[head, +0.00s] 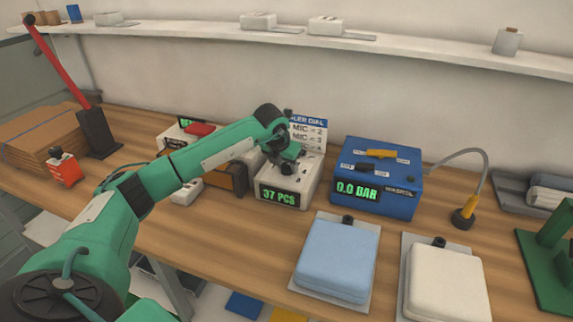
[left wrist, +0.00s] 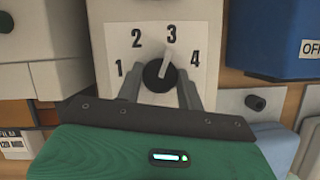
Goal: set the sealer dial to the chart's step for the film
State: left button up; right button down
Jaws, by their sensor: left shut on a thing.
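My left gripper (head: 287,160) is over the white box with a green "37 PCS" display (head: 279,195). In the left wrist view its fingers (left wrist: 160,92) are shut on a round black dial knob (left wrist: 157,78). The knob's pale pointer (left wrist: 168,60) points at about 3 on a white plate (left wrist: 192,34) numbered 1 to 4. The chart (head: 309,129) behind is headed with "DIAL" and partly hidden by my arm; lines ending in "MIC = 2" and "MIC = 3" show. A small white film box (head: 187,192) has a label too small to read fully. My right gripper is not in view.
A blue box reading "0.0 BAR" (head: 376,181) stands close to the right. A blue pad (head: 336,257) and a cream pad (head: 445,285) lie in front. An orange-brown box (head: 228,178) stands left. A red lever (head: 57,62) rises at far left.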

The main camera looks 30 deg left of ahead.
pick_arm(q)
jog(key=shift+a+f+m+h+b, duration=0.1)
jog(key=shift+m+h+b, duration=0.3)
jog(key=shift+m, duration=0.7)
jog(key=shift+w+a+m+h+b, duration=0.1)
jog(key=shift+m+h+b, duration=0.45)
jog(key=shift+m, duration=0.65)
jog(key=m, duration=0.2)
jog(key=m+g+h, duration=0.1)
jog(key=m, duration=0.1)
jog(key=shift+a+m+h+b, duration=0.1)
jog(key=shift+m+h+b, duration=0.15)
jog(key=shift+m+b, duration=0.15)
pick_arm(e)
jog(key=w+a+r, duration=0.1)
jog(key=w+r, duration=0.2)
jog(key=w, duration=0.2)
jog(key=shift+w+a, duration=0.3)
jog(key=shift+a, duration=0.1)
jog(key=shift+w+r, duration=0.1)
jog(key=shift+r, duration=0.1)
pick_arm(q)
jog(key=o, duration=1)
jog(key=shift+r, duration=0.2)
